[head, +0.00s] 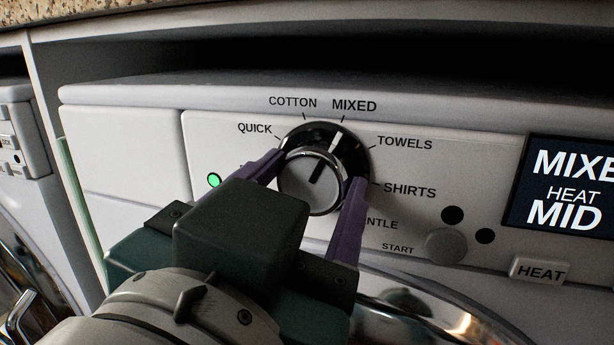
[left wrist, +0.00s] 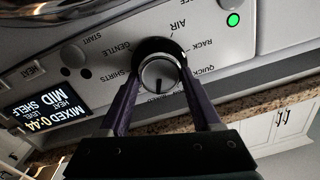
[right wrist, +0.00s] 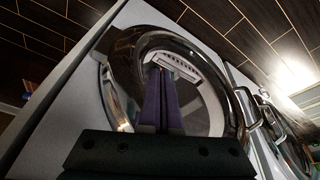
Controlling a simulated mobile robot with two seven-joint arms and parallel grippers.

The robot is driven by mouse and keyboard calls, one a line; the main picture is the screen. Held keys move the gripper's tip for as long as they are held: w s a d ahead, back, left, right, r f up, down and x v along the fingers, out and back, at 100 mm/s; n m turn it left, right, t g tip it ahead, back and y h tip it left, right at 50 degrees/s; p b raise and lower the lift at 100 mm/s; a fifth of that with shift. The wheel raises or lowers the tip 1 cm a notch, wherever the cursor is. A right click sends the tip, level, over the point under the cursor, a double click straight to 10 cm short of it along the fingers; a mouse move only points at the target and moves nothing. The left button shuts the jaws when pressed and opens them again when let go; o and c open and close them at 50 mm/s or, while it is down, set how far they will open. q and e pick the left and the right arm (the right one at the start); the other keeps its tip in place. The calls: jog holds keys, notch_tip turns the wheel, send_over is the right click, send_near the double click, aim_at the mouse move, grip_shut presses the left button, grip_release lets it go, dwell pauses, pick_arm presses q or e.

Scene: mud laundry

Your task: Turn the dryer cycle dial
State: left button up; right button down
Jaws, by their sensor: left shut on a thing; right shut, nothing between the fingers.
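The dryer cycle dial (head: 316,184) is a round silver knob on a black ring, set in the white control panel. Its pointer line is toward MIXED in the head view. Labels around it read QUICK, COTTON, MIXED, TOWELS and SHIRTS. My left gripper (head: 318,178) has its purple fingers shut on the dial, one on each side. The dial (left wrist: 160,74) also shows between the fingertips in the left wrist view. The display (head: 568,188) reads MIXED, HEAT, MID. My right gripper (right wrist: 161,80) is shut and empty, in front of a round machine door.
The START button (head: 446,246) and HEAT button (head: 540,270) sit right of the dial. A green light (head: 214,181) is lit to its left. A granite counter (head: 60,12) lies above. A round chrome-rimmed door (right wrist: 122,75) is close around the right gripper.

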pick_arm(q)
jog(key=m+p, duration=0.1)
jog(key=m, duration=0.2)
jog(key=shift+f+m+p, duration=0.15)
jog(key=shift+m+p, duration=0.2)
jog(key=shift+m, duration=1.55)
jog(key=o, duration=1.4)
jog(key=shift+d, duration=0.1)
